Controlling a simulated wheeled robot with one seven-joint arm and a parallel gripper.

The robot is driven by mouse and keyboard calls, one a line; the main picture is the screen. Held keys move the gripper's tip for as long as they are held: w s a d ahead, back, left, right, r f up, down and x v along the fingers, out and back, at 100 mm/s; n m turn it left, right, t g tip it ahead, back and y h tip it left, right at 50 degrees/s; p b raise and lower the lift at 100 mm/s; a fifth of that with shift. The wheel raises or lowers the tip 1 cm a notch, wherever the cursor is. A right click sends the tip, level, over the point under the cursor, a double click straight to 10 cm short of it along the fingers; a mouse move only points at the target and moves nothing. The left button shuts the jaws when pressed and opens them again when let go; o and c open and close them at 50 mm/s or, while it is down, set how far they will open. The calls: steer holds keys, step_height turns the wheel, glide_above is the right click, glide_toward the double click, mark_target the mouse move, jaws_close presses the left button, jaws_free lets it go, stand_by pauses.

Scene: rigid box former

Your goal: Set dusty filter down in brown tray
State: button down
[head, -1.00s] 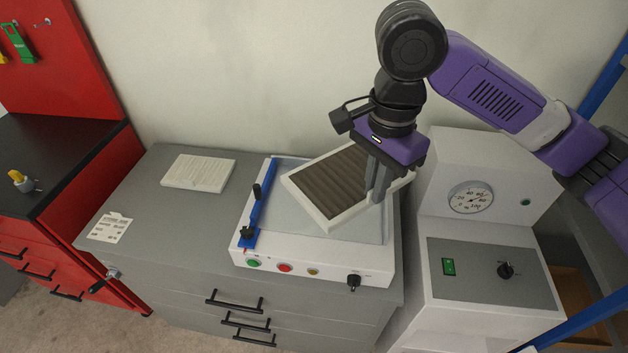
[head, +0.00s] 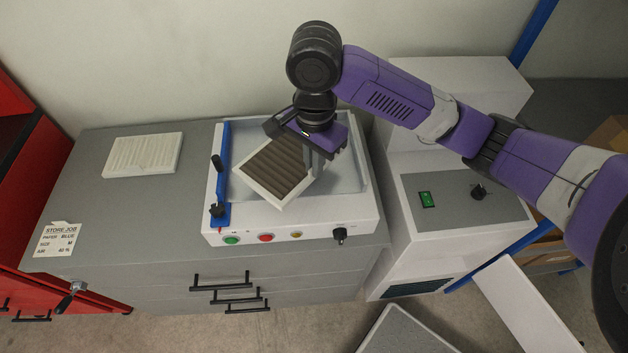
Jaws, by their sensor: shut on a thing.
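The dusty filter (head: 277,168) is a square panel with brown-grey pleats in a white frame. My gripper (head: 315,170) is shut on its right edge. The filter is above the bed of the white machine (head: 212,239) on the grey cabinet; whether it touches the bed I cannot tell. No brown tray can be made out for certain. Brown box-like things show at the right edge, one upper (head: 610,132) and one lower, partly behind my arm (head: 548,254).
A clean white filter (head: 143,154) lies on the cabinet top at left, near a job card (head: 58,240). A blue bar (head: 223,180) stands on the machine's left side. A white cabinet with a green switch (head: 427,200) is at right. Pale panels (head: 527,305) are at lower right.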

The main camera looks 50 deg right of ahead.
steer(key=shift+f+b, duration=0.55)
steer(key=shift+f, duration=2.25)
steer(key=shift+f, duration=0.2)
steer(key=c, duration=1.6)
jaws_free()
steer(key=shift+r, duration=0.15)
